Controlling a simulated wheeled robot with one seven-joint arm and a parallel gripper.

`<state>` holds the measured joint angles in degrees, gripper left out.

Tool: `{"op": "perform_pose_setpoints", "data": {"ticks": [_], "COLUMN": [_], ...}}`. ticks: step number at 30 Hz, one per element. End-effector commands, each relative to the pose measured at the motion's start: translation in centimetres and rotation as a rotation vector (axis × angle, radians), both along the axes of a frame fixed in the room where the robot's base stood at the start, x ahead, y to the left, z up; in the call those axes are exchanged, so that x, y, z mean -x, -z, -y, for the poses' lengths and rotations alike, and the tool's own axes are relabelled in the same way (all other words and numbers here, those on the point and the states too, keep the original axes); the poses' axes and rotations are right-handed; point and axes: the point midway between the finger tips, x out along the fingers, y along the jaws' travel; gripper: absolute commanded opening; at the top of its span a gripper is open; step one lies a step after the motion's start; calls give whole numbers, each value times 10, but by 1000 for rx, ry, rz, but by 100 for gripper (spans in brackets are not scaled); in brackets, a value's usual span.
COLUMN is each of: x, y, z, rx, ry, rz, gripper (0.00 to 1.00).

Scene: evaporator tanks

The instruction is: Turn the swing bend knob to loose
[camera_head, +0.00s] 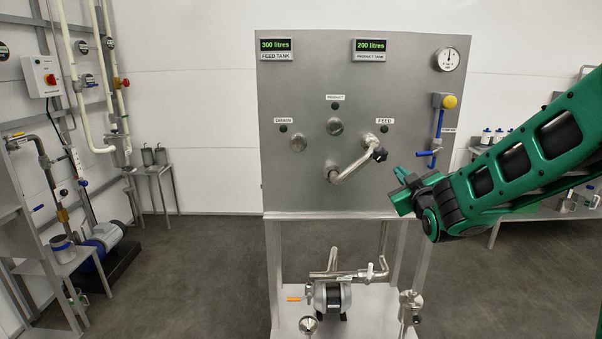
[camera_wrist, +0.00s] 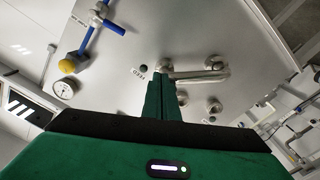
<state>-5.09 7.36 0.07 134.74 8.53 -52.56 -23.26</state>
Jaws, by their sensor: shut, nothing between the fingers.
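The swing bend (camera_head: 350,168) is a U-shaped steel pipe on the front of the grey panel. It slants from the lower middle port up right to the port under the FEED label (camera_head: 384,121). Its black knob (camera_head: 380,154) sits at the upper right end, facing outward. The swing bend also shows in the wrist view (camera_wrist: 205,75), just beyond my fingertips; I cannot make out the knob clearly there. My green gripper (camera_head: 398,188) is shut and empty, a little right of and below the knob, apparently apart from it. Its closed fingers (camera_wrist: 162,92) point toward the panel in the wrist view.
The panel (camera_head: 300,90) carries DRAIN (camera_head: 298,143) and PRODUCT (camera_head: 335,126) ports. A pump (camera_head: 330,298) stands below. Open floor lies left.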

Motion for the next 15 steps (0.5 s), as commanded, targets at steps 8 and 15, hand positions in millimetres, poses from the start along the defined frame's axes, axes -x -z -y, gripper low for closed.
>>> {"op": "perform_pose_setpoints", "data": {"ticks": [8, 15], "x": [2, 5], "y": [0, 7], "z": [0, -14], "rx": [0, 0], "ry": [0, -4], "rz": [0, -6], "gripper": [0, 0]}}
